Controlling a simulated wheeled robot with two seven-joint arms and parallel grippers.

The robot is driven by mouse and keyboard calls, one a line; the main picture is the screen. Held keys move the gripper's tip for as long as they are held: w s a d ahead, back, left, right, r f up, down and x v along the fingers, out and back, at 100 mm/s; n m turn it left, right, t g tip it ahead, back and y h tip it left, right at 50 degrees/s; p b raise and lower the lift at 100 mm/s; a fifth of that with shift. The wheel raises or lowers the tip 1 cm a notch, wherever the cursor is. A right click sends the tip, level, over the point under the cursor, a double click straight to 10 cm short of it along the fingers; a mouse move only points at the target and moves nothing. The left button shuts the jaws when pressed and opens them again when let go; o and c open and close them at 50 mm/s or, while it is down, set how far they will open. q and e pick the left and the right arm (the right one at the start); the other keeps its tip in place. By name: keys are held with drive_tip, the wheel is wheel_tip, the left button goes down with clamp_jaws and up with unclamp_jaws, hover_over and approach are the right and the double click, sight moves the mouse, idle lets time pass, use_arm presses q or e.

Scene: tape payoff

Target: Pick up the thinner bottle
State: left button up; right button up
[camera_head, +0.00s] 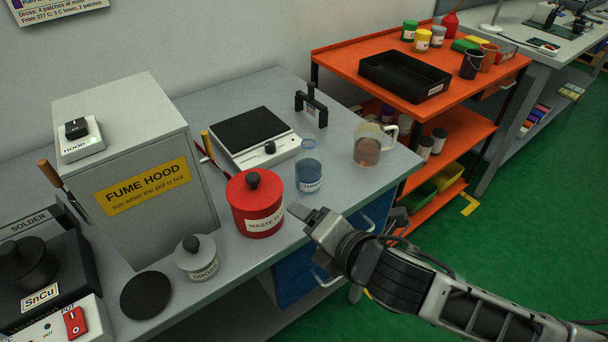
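The thinner bottle (308,174) is a clear, narrow-necked bottle with blue liquid and a white label, partly readable. It stands upright on the grey bench, right of the red waste can (256,203). My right gripper (308,217) comes in from the right, at the bench's front edge, nearer the camera than the bottle. In the picture it is below the bottle and apart from it. One grey fingertip shows beside the red can; I cannot tell whether they touch or how far the fingers are spread. My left gripper is not in view.
A beaker (367,146) with brownish liquid stands right of the bottle. A hotplate-like device (252,138) and a black stand (311,104) are behind. The fume hood (135,170), a lidded grey pot (197,258) and solder unit (40,275) are left. An orange shelf (345,55) stands right.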

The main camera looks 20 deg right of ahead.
sight(314, 171)
drive_tip(key=d+r+n+t+h+b, duration=0.2)
drive_tip(key=d+r+n, duration=0.3)
drive_tip(key=n, duration=0.6)
drive_tip(key=x, duration=1.6)
drive_tip(key=shift+w+r, duration=0.1)
drive_tip(key=shift+r, duration=0.1)
drive_tip(key=c, duration=1.1)
